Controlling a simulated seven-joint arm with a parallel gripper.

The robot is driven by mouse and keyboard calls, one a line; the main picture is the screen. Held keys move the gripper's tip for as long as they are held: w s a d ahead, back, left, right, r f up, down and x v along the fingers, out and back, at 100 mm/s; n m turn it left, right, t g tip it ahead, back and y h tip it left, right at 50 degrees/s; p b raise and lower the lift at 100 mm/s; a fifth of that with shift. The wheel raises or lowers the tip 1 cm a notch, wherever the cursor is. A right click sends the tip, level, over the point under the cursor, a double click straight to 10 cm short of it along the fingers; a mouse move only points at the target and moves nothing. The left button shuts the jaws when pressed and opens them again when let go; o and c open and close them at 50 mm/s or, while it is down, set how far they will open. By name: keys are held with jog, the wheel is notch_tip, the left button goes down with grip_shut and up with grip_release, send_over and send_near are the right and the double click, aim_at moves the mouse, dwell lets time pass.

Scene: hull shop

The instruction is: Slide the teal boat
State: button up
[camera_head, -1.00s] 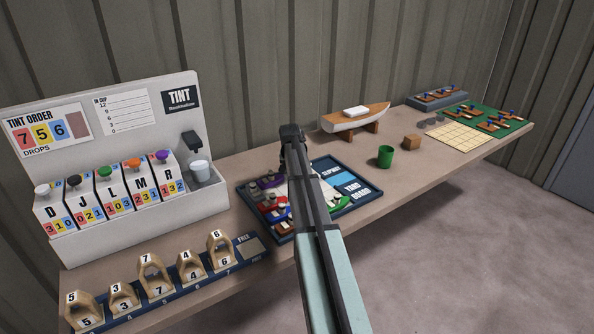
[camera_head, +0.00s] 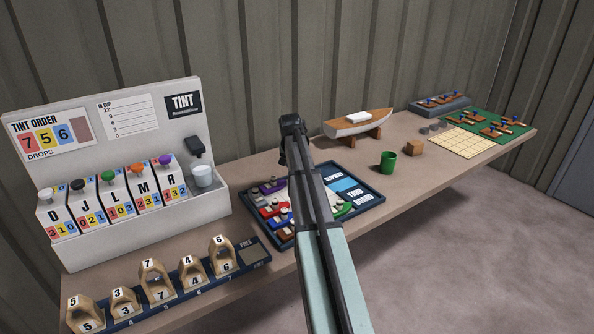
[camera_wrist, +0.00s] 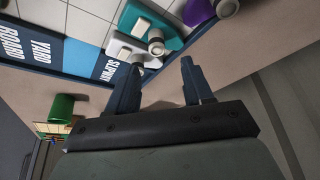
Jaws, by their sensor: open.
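The teal boat (camera_wrist: 152,32) is a flat piece with a grey round knob, near the top of the wrist view on the yard board. A white piece (camera_wrist: 124,48) lies against its left side. My gripper (camera_wrist: 162,65) is open and empty. Its fingertips are just below the teal boat's knob in the picture, with the left fingertip near a grey knob; I cannot tell whether they touch. In the head view my arm covers the middle of the yard board (camera_head: 368,199), and the teal boat and fingertips cannot be made out there.
A purple boat (camera_wrist: 198,12) is right of the teal one. Red (camera_head: 268,210) and green (camera_head: 344,208) boats also lie on the board. A green cup (camera_head: 388,162), a wooden block (camera_head: 414,148) and a model boat (camera_head: 357,124) stand beyond. The tint stand (camera_head: 60,245) is left.

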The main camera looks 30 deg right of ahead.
jog(key=v, duration=0.6)
jog(key=shift+r, duration=0.25)
